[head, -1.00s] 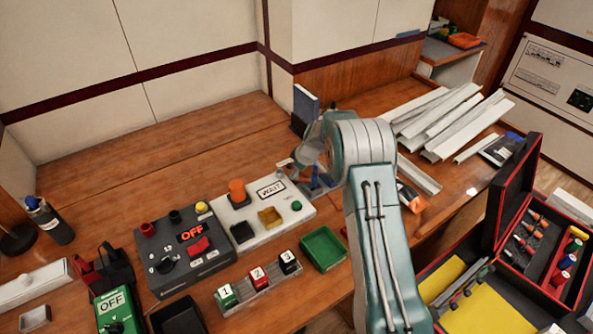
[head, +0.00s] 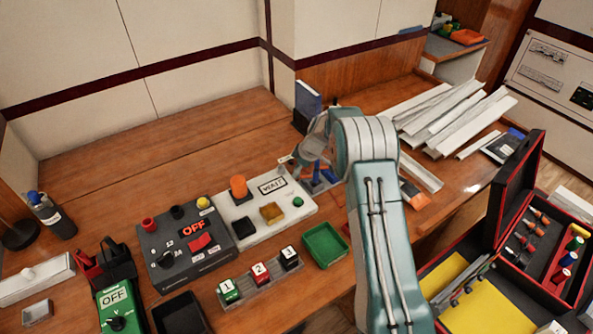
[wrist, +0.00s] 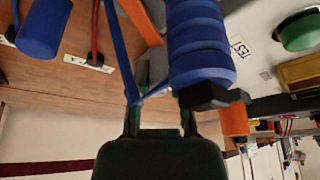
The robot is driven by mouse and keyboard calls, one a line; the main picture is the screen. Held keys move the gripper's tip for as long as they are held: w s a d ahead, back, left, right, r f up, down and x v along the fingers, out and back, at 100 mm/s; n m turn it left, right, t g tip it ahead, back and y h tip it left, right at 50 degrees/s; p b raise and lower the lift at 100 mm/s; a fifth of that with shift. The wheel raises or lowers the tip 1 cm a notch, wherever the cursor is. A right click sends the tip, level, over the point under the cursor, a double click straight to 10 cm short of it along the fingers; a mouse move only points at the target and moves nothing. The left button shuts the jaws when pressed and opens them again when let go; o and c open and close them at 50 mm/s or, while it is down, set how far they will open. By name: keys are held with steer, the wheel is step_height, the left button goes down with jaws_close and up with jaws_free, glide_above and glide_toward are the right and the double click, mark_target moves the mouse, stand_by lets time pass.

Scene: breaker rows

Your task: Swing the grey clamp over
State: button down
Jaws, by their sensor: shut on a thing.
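My gripper (wrist: 160,118) is at the bottom middle of the wrist view, with its dark fingers pointing up the picture. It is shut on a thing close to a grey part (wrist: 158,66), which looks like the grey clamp. The hold itself is partly hidden, and the grey part shows only as a narrow piece between orange and blue parts. A ribbed blue handle (wrist: 200,48) with a black end is just right of the fingers. In the head view my gripper is by the white panel's right end, mostly hidden by my arm.
The white panel (head: 246,228) carries an orange knob (head: 238,187) and several buttons. A dark box marked OFF (head: 180,262) and a green tray (head: 325,243) are nearby. White trunking lengths (head: 440,115) lie at the right. The back left tabletop is clear.

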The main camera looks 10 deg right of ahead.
steer(key=c, duration=0.6)
jaws_free()
steer(key=shift+f, duration=0.2)
steer(key=shift+r, duration=0.1)
steer(key=shift+r, duration=0.1)
steer(key=v, duration=1.1)
steer(key=shift+d+r, duration=0.15)
steer(key=shift+r, duration=0.2)
